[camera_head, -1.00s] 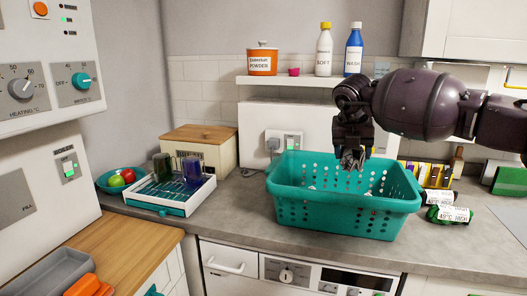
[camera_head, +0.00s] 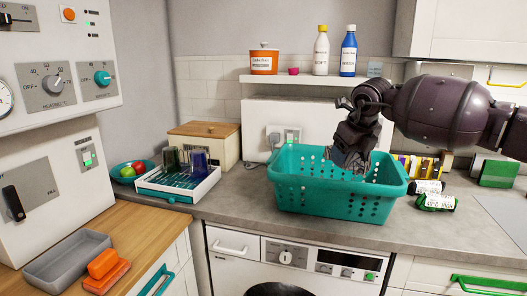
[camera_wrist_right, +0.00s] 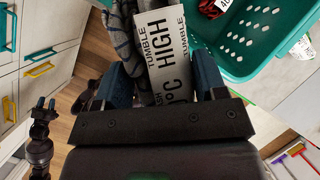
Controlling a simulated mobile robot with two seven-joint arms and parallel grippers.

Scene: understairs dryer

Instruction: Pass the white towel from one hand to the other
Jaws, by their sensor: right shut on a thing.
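I cannot tell whether this is the white towel; no plainly white towel shows. My left gripper (camera_wrist_right: 46,104) shows small at the left of the right wrist view, its two tips apart and nothing between them. It is out of the head view.
A drying tray with cups (camera_head: 178,185) and a bowl of fruit (camera_head: 131,171) stand left of the basket. Labelled rolls (camera_head: 436,202) lie at its right. A shelf (camera_head: 300,79) with bottles hangs behind. A grey tray (camera_head: 68,258) and orange blocks (camera_head: 103,265) lie on the wooden top.

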